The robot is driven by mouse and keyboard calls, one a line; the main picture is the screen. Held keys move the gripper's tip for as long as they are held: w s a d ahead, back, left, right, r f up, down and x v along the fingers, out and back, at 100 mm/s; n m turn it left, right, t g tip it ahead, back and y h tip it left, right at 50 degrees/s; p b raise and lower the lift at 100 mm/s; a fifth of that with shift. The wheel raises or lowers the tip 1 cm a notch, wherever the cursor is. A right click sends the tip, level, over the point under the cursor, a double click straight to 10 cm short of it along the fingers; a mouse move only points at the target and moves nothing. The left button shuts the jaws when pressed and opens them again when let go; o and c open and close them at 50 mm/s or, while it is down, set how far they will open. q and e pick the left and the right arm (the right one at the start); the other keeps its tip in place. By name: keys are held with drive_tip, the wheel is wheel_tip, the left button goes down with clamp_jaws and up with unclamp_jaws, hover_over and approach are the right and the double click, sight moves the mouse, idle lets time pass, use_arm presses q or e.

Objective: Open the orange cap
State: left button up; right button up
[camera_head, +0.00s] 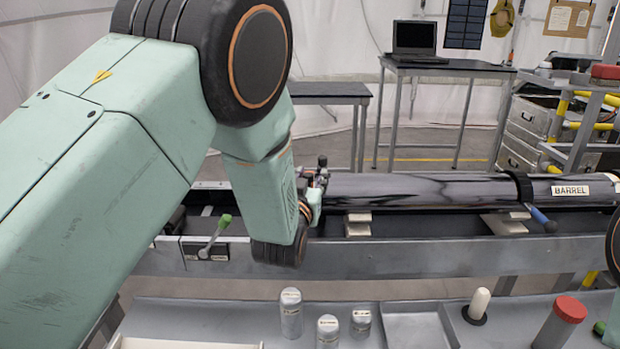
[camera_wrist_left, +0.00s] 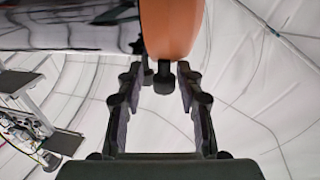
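The orange cap (camera_wrist_left: 172,28) is at the top of the left wrist view, on the end of the dark, shiny barrel (camera_wrist_left: 65,35). A short black knob (camera_wrist_left: 163,78) sticks out from the cap. My left gripper (camera_wrist_left: 158,72) is open, with its two fingers on either side of the knob and a visible gap to each. In the head view my left gripper (camera_head: 318,172) is at the left end of the barrel (camera_head: 420,188), partly hidden by my arm. I cannot make out the cap there. My right gripper is not in view.
The barrel lies on a long grey bench (camera_head: 400,262) with a green-tipped lever (camera_head: 215,235) at left. In front, a tray (camera_head: 215,318) holds several grey canisters (camera_head: 291,312) and a red-capped cylinder (camera_head: 560,322). A laptop (camera_head: 414,38) stands on a table behind.

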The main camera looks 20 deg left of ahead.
use_arm(q)
drive_tip(key=shift+a, duration=0.4)
drive_tip(key=c, duration=0.4)
drive_tip(key=shift+c, duration=1)
drive_tip(key=shift+d, duration=0.25)
clamp_jaws()
drive_tip(key=shift+f, duration=0.1)
